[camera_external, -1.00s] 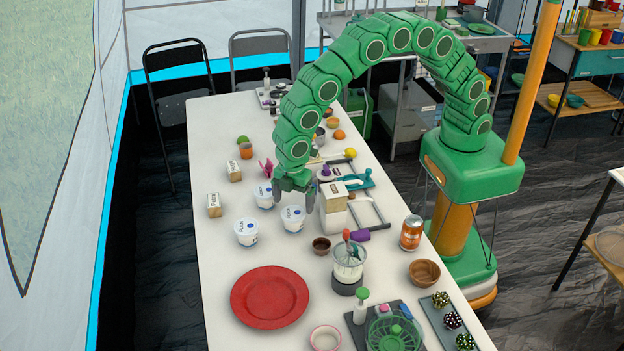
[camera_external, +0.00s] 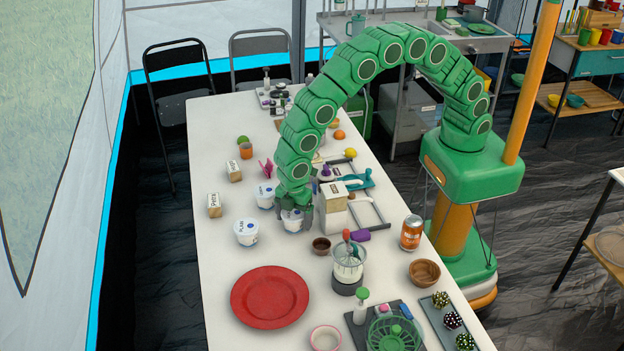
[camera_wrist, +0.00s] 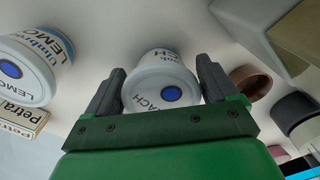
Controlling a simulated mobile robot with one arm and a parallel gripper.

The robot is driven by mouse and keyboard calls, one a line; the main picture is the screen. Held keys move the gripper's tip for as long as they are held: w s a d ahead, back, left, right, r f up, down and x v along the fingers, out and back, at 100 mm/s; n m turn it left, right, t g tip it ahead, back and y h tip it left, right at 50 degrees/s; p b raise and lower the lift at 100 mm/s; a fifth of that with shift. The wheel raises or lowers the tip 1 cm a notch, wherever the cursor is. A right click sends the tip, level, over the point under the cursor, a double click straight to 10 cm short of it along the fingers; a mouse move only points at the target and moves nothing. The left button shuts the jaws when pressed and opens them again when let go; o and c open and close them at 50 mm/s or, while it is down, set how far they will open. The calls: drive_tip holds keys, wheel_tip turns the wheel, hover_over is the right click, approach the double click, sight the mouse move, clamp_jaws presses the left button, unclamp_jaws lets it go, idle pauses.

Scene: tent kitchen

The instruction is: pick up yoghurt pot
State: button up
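Three white yoghurt pots stand on the table. The peach pot (camera_external: 292,225) is directly under my gripper (camera_external: 292,212). In the wrist view the peach pot (camera_wrist: 160,90), with a blue dot on its lid, sits between the two dark fingers of my gripper (camera_wrist: 160,84). The fingers are spread, one on each side; whether they touch it is hard to tell. The lemon pot (camera_wrist: 30,68) is to the left in the wrist view. In the external view one pot (camera_external: 246,233) stands to the left and another (camera_external: 264,197) behind, both upright.
A cream box-shaped item (camera_external: 332,205) stands close to the right of my gripper. A small brown bowl (camera_external: 321,246) and a blender (camera_external: 348,266) are in front right. A red plate (camera_external: 270,297) lies nearer the camera. Small boxes (camera_external: 214,206) stand at the left edge.

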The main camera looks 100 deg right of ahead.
drive_tip(key=c, duration=0.7)
